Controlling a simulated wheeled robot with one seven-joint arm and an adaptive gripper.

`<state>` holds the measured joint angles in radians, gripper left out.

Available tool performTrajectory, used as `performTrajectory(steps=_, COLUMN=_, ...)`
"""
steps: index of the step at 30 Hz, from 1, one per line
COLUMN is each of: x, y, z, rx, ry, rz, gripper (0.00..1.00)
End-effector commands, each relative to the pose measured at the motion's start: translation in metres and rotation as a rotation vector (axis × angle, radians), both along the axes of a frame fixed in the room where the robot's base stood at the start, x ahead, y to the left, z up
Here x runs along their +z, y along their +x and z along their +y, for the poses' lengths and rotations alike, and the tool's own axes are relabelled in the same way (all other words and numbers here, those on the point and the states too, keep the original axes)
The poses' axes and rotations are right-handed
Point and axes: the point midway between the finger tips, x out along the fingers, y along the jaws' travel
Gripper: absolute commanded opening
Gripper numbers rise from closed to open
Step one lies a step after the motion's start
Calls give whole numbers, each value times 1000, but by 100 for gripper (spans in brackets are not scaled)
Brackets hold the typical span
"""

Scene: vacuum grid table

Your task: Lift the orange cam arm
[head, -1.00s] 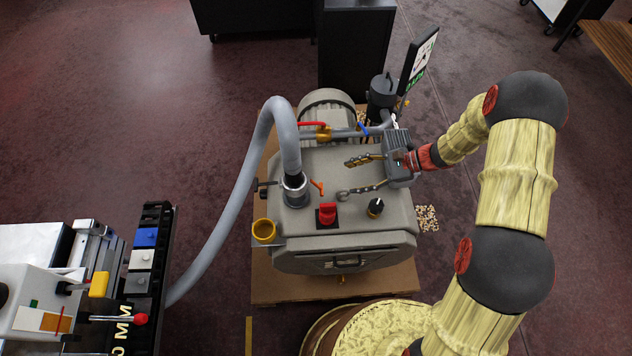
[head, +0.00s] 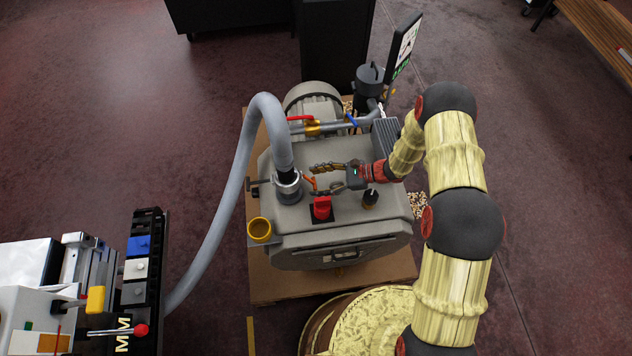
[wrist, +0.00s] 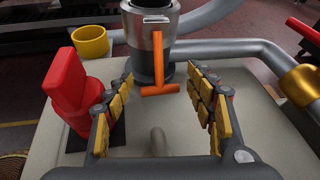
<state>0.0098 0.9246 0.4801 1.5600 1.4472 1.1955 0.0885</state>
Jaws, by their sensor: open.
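The orange cam arm (wrist: 158,65) is a small T-shaped lever on the dark and silver hose coupling (wrist: 150,25). In the wrist view its crossbar is at the lower end, ahead of the fingers and between their lines. In the head view the cam arm (head: 311,181) shows small beside the coupling (head: 287,187). My gripper (head: 312,179) is open around empty space, its two yellow-padded fingers pointing left at the cam arm. In the wrist view my gripper (wrist: 165,85) has one finger on each side, with the cam arm just beyond the tips. I see no contact.
A red switch (wrist: 68,90) stands close outside the left finger in the wrist view. A black knob (head: 370,198), a yellow cup (head: 259,229) and a red-handled valve (head: 302,119) are nearby. A grey hose (head: 250,135) rises from the coupling.

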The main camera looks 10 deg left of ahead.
Motion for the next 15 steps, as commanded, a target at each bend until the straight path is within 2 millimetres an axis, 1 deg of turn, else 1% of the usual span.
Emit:
performTrajectory(steps=3, x=-3, y=0, z=6, rx=-1, ry=0, rz=0, gripper=55)
performTrajectory(steps=11, x=-3, y=0, z=7, rx=-1, ry=0, rz=0, gripper=55)
performTrajectory(steps=15, x=-3, y=0, z=7, rx=-1, ry=0, rz=1, gripper=48)
